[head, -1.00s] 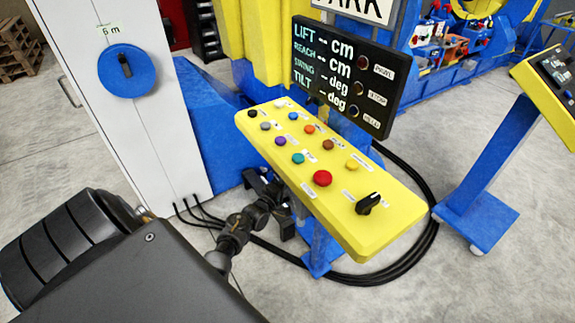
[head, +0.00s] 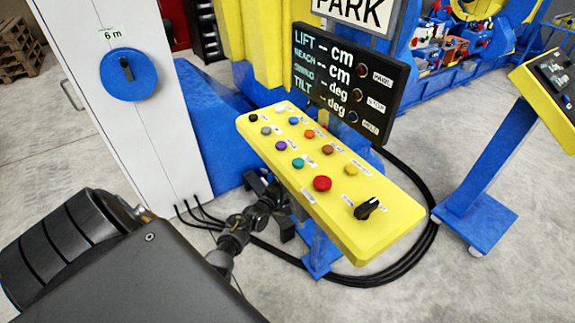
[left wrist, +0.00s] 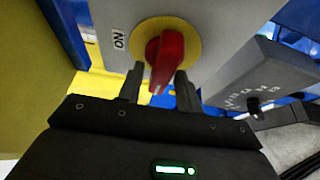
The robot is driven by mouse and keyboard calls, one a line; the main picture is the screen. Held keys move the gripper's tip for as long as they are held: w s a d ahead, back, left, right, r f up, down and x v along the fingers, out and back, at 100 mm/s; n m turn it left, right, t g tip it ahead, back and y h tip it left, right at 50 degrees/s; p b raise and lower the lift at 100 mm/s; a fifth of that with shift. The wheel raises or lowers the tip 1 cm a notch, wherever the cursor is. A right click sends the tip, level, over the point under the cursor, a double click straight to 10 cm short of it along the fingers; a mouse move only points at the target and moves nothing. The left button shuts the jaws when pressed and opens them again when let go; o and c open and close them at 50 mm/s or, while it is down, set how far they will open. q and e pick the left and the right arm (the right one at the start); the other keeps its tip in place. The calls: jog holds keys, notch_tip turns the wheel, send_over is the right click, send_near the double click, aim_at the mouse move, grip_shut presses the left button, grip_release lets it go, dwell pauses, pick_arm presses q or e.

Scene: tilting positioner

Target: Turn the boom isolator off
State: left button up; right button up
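In the left wrist view a red rotary handle (left wrist: 167,60) sits on a yellow disc on a grey box (left wrist: 215,25). The handle's long grip points down toward my gripper, slightly tilted. My left gripper (left wrist: 160,88) has one finger on each side of the handle's lower end, apart from each other; firm contact is not visible. In the head view my left gripper (head: 268,190) is partly hidden behind the yellow button panel (head: 385,235), and the red handle does not show. My right gripper is not in view.
The panel carries several coloured buttons and a black selector knob (head: 367,207). A dark display (head: 350,80) stands behind it. A white cabinet (head: 150,150) with a blue dial (head: 128,75) is at left. Black cables (head: 432,215) loop on the floor. A second yellow console (head: 545,85) stands at right.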

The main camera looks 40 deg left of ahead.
pick_arm(q)
jog(key=shift+o, duration=0.4)
jog(key=shift+s+d, duration=0.1)
jog(key=s+d, duration=0.1)
jog(key=s, duration=0.9)
jog(key=shift+s, duration=0.3)
